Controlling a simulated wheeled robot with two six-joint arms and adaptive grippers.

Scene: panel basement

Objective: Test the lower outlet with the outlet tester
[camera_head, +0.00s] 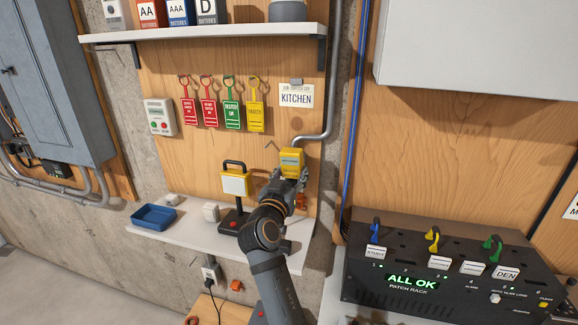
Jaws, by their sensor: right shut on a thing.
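My right gripper (290,180) is at the middle of the head view, in front of the wooden panel and above the lower shelf. It is shut on a yellow device with a pale face, which looks like the outlet tester (291,160) and is held upright. A grey outlet box (211,270) is on the wall below the lower shelf, left of my right arm, with a dark cord hanging below it. It may be the lower outlet; its sockets are too small to make out. My left gripper is not in view.
The lower shelf (180,238) holds a blue tray (154,217), a small white box (211,212) and a yellow lamp-like thing (236,182) on a black stand. Coloured tags (232,105) hang above. A black patch rack (400,270) stands at right. A conduit (331,90) runs down the panel.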

